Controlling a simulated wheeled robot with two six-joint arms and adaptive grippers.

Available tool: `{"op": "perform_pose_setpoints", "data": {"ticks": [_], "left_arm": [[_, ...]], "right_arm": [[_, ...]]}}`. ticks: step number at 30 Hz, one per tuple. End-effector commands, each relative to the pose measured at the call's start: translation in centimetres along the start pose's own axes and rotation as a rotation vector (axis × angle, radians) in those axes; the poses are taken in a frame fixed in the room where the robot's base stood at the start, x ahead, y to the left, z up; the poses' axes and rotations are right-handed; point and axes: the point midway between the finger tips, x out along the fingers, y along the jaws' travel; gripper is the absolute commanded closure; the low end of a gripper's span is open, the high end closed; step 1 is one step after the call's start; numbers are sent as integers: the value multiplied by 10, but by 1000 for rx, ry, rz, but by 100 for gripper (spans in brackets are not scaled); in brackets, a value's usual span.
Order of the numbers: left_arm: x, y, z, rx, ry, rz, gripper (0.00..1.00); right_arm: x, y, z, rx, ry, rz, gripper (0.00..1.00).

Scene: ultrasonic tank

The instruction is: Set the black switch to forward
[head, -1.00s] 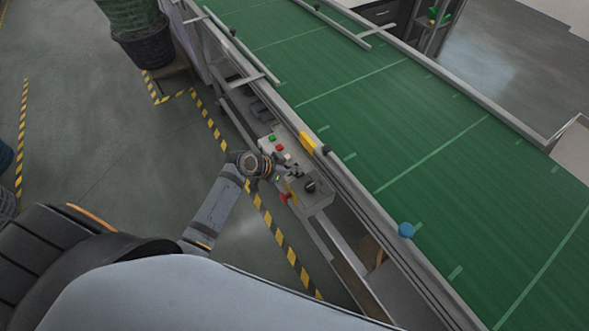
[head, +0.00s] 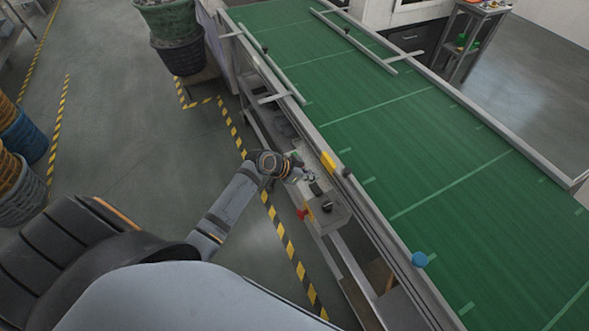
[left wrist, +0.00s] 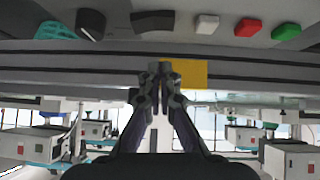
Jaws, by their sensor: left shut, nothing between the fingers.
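The control panel (head: 334,221) is a grey box on the near side of the conveyor. A dark switch (head: 315,188) shows on it close to my left gripper (head: 304,176), with a round black knob (head: 327,207) beyond. In the left wrist view, the black switch (left wrist: 152,20) sits between the black knob (left wrist: 90,24) and a pale button (left wrist: 207,24). My left gripper (left wrist: 160,78) is shut and empty, its fingertips below the switch in that picture; I see a gap, and cannot tell its depth. The switch's exact setting is unclear. My right gripper is not in view.
Red (left wrist: 247,26) and green (left wrist: 286,31) buttons share the panel. A red stop button (head: 302,213) is on its near side. The green belt (head: 440,150) and its metal rail lie behind.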

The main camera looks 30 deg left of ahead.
Motion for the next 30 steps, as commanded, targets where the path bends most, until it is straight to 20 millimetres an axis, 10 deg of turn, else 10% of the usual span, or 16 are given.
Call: {"op": "perform_pose_setpoints", "data": {"ticks": [12, 30], "left_arm": [[-84, -5, 5, 7, -7, -2, 100], [-94, -5, 5, 3, -1, 1, 100]], "right_arm": [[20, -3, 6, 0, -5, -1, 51], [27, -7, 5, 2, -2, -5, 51]]}}
